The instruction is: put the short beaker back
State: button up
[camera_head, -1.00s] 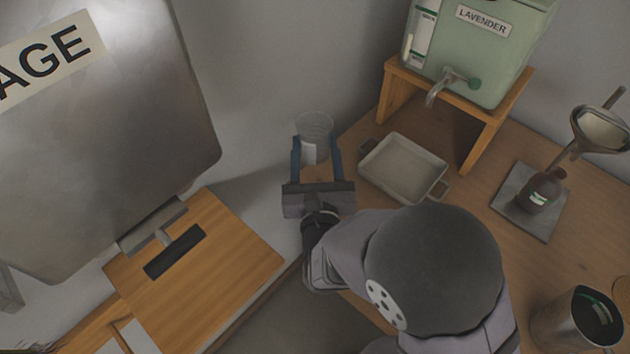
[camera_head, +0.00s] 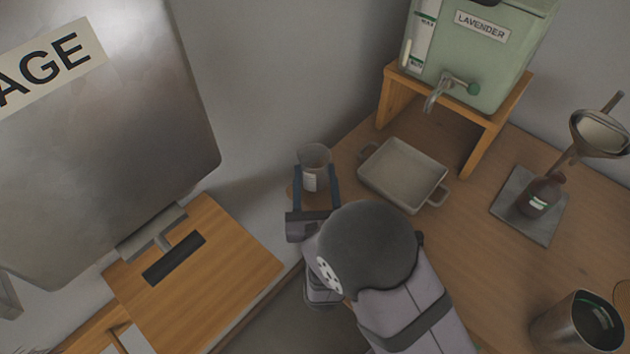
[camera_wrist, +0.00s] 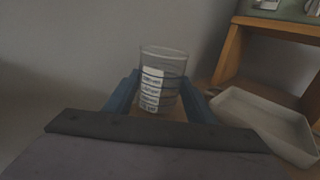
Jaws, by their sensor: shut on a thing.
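The short beaker (camera_head: 315,158) is clear glass with a white label, upright at the back left corner of the table, beside the wall. My gripper (camera_head: 316,184) has its two blue fingers on either side of it and is shut on it. In the wrist view the beaker (camera_wrist: 160,78) stands between the fingertips (camera_wrist: 158,92), its printed label facing me. Its base is partly hidden, so I cannot tell whether it touches the table.
A shallow grey tray (camera_head: 403,175) lies just right of the beaker. A green lavender tank (camera_head: 475,55) stands on a wooden stand (camera_head: 485,128) behind it. A dark bottle (camera_head: 541,196) and a metal pot (camera_head: 578,322) are at the right. A wooden board (camera_head: 225,255) is at left.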

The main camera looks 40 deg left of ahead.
jog(key=shift+f, duration=1)
jog(key=shift+f, duration=0.1)
jog(key=o, duration=1.3)
jog(key=shift+r, duration=0.25)
jog(key=b+v, duration=0.1)
jog(key=v, duration=0.6)
jog(key=shift+s+d+f, duration=0.1)
jog(key=shift+s+d, duration=0.1)
jog(key=shift+d, duration=0.05)
